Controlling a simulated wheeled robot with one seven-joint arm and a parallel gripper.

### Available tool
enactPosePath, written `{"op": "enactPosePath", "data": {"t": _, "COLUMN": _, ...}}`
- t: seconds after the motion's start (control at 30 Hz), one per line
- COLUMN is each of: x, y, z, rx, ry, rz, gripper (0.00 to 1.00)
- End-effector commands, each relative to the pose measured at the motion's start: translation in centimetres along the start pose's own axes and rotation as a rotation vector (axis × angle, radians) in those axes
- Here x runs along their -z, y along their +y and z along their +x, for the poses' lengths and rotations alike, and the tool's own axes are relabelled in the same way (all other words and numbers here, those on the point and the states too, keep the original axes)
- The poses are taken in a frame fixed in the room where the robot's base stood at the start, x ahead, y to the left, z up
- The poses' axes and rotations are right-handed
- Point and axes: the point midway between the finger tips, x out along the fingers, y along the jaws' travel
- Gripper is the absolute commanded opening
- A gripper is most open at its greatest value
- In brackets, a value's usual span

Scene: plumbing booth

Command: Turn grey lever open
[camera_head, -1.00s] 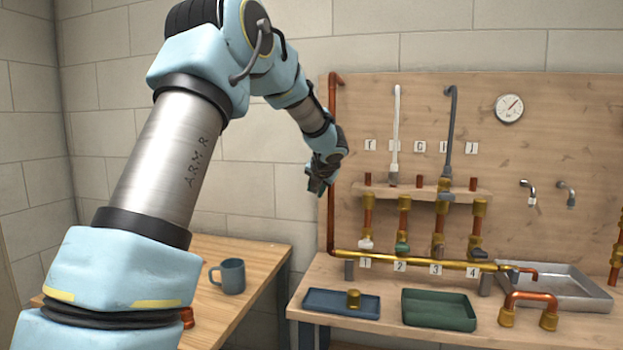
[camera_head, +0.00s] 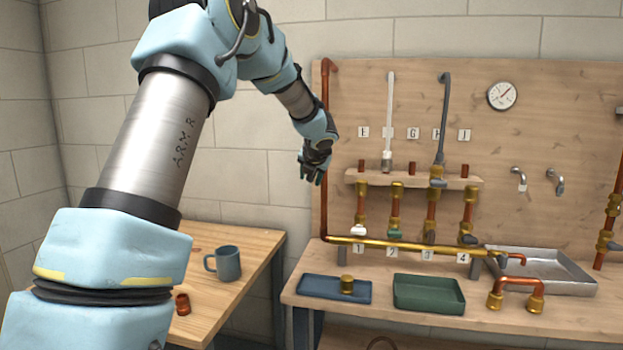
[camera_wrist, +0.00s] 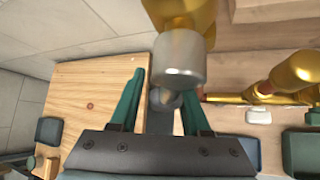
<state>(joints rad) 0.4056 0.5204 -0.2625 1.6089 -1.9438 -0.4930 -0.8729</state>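Several small valve levers sit low on the numbered pipes in the head view: a white lever (camera_head: 359,230), a green lever (camera_head: 395,233), a grey lever (camera_head: 430,238) at the third pipe and a dark grey lever (camera_head: 468,239) at the fourth. My gripper (camera_head: 312,174) is at the board's left edge, above and left of these levers. In the wrist view my gripper (camera_wrist: 162,84) has its two green fingers apart. A brass piece with a grey round end (camera_wrist: 180,60) shows large in front of them; I cannot tell whether they touch.
A copper pipe (camera_head: 325,150) runs up the board's left edge, close beside my gripper. A brass rail (camera_head: 400,248) crosses below the levers. A blue tray (camera_head: 315,291), a green tray (camera_head: 428,294) and a metal sink (camera_head: 560,275) are on the bench. A mug (camera_head: 228,263) stands on the left table.

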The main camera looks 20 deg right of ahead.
Motion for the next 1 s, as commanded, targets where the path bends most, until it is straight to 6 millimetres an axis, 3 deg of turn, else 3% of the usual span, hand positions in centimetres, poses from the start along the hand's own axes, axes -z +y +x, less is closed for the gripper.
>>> {"op": "enactPosePath", "data": {"t": 0.57, "x": 0.2, "y": -0.3, "z": 0.2, "rx": -0.028, "ry": -0.003, "rz": 0.042, "gripper": 0.60}}
{"op": "enactPosePath", "data": {"t": 1.0, "x": -0.4, "y": 3.7, "z": -0.4, "rx": -0.371, "ry": -0.004, "rz": 0.379, "gripper": 0.60}}
